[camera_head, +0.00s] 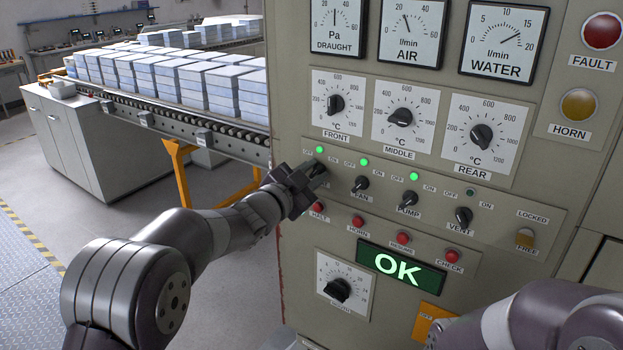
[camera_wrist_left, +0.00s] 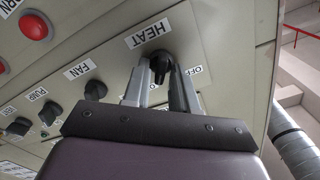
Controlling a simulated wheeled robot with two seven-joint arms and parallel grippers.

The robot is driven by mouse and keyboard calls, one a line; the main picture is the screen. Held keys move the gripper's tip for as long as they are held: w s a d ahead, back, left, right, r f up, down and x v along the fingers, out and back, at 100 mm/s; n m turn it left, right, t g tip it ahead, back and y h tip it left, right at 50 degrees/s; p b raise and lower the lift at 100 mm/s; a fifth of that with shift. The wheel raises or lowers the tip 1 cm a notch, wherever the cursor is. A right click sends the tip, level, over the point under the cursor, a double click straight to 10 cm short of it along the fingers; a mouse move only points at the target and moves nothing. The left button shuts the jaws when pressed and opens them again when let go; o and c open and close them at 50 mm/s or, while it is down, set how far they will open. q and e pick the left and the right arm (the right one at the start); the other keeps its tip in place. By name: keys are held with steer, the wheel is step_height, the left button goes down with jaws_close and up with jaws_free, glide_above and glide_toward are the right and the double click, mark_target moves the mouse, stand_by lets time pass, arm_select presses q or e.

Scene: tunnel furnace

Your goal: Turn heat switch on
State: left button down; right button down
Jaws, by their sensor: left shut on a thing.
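The heat switch (camera_wrist_left: 160,64) is a black rotary knob under a HEAT label, seen in the left wrist view. My left gripper (camera_wrist_left: 162,82) has its two grey fingers on either side of the knob and is shut on it. In the head view my left gripper (camera_head: 311,174) is at the left end of the switch row and mostly hides the heat switch. The green lamp (camera_head: 319,149) above it is lit. I cannot tell the knob's exact angle. My right gripper is out of view; only part of that arm shows at lower right.
The fan switch (camera_head: 361,184), pump switch (camera_head: 409,198) and vent switch (camera_head: 463,216) sit to the right. Red buttons, including HALT (camera_head: 318,207), lie just below. The OK display (camera_head: 400,266) is lit green. A roller conveyor (camera_head: 190,128) with stacked slabs stands behind left.

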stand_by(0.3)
arm_select(q)
steer(key=c, duration=1.2)
jaws_free()
steer(key=b+v, duration=0.3)
steer(key=v, duration=0.9)
steer(key=shift+s+a, duration=0.2)
steer(key=shift+s, duration=0.1)
